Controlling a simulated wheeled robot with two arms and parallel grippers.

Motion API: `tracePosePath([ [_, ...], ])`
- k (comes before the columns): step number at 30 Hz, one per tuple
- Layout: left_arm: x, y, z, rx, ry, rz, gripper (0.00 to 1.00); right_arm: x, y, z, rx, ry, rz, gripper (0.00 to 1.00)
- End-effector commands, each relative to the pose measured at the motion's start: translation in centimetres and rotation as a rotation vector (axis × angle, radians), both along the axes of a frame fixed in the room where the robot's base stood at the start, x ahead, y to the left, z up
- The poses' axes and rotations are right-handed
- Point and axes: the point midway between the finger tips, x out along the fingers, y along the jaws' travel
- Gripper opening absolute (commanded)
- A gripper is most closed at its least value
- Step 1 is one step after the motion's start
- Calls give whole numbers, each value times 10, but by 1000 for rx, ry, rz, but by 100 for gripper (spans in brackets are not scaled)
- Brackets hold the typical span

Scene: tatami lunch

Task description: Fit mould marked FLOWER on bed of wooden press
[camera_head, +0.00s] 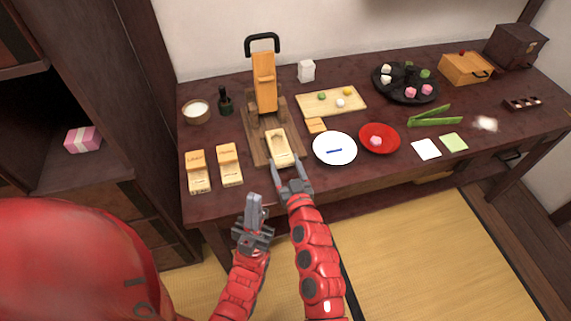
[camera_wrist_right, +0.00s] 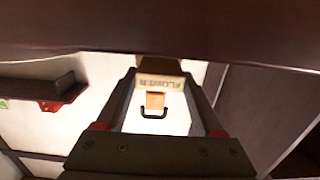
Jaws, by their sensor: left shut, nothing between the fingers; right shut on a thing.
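The wooden press (camera_head: 264,85) stands on the table, with its black handle raised above an orange block and its bed (camera_head: 258,146) reaching towards the front. The FLOWER mould (camera_head: 278,145) is a pale wooden block over the front part of the bed; I cannot tell whether it rests on it. Its label shows upside down in the right wrist view (camera_wrist_right: 160,81). My right gripper (camera_head: 287,167) is shut on the mould's near end. My left gripper (camera_head: 254,201) is shut and empty, in front of the table and apart from everything.
Two other moulds (camera_head: 198,172) (camera_head: 230,165) lie left of the press. A white plate (camera_head: 335,162) is close on the right, then a red bowl (camera_head: 393,148). A small wooden piece (camera_head: 315,125) and a board (camera_head: 355,109) lie behind the plate.

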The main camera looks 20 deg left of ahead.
Motion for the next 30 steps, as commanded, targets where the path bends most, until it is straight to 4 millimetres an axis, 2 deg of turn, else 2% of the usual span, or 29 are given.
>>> tracePosePath([
  [30, 0, 0, -17, 0, 0, 0, 0, 0, 0, -19, 0, 0, 0, 29],
])
